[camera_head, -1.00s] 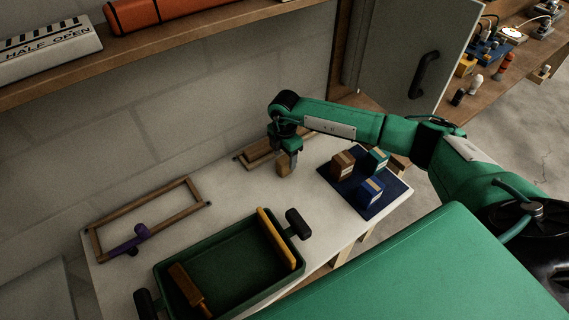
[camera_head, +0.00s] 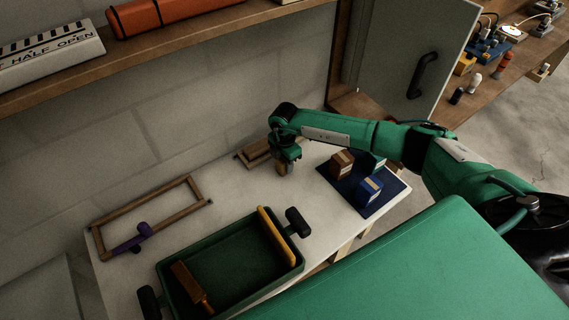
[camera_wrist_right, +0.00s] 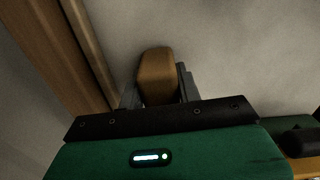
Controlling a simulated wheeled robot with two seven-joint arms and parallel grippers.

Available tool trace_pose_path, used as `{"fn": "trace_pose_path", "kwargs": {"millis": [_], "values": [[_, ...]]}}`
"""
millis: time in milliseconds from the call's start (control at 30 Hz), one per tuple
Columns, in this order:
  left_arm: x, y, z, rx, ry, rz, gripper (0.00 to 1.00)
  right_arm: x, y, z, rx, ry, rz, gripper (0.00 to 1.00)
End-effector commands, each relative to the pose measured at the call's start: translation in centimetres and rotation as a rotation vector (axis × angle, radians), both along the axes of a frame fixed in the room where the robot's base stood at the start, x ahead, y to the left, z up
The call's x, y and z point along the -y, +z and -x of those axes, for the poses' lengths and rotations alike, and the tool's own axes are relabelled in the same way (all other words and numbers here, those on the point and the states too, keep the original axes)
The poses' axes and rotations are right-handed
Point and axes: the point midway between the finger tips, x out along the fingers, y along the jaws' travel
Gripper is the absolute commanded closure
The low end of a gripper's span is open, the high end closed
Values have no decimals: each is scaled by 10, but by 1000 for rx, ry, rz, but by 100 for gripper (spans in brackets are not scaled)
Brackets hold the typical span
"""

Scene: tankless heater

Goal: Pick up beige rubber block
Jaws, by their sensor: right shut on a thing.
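The beige rubber block (camera_head: 283,169) looks tan-brown and sits between the fingers of my right gripper (camera_head: 285,163) over the white tabletop. In the right wrist view the block (camera_wrist_right: 157,72) stands out past the fingers, and my right gripper (camera_wrist_right: 158,88) is shut on it. A finger shows on each side of the block, and its near end is hidden by the gripper body. I cannot tell whether the block touches the table. My left gripper is not in view.
A wooden frame (camera_head: 253,152) lies just behind the gripper. A blue mat (camera_head: 381,207) with boxes, partly behind my arm, is to the right. A green tray (camera_head: 177,265) is in front, a second frame (camera_head: 152,203) at left. White table (camera_head: 235,185) between them is clear.

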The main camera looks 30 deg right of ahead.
Motion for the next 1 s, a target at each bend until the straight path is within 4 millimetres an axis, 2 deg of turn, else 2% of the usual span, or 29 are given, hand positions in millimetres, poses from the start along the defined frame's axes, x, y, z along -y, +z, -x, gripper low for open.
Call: {"fn": "trace_pose_path", "kwargs": {"millis": [233,367,467,800,1000], "values": [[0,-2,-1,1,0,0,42,1,8,-1,2,-1,0,98],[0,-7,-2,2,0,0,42,0,24,-1,3,1,-2,98],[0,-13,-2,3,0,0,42,1,47,-2,6,1,0,98],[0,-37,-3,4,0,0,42,0,145,-1,6,1,1,98],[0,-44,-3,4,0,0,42,0,183,-1,3,0,-1,98]]}}
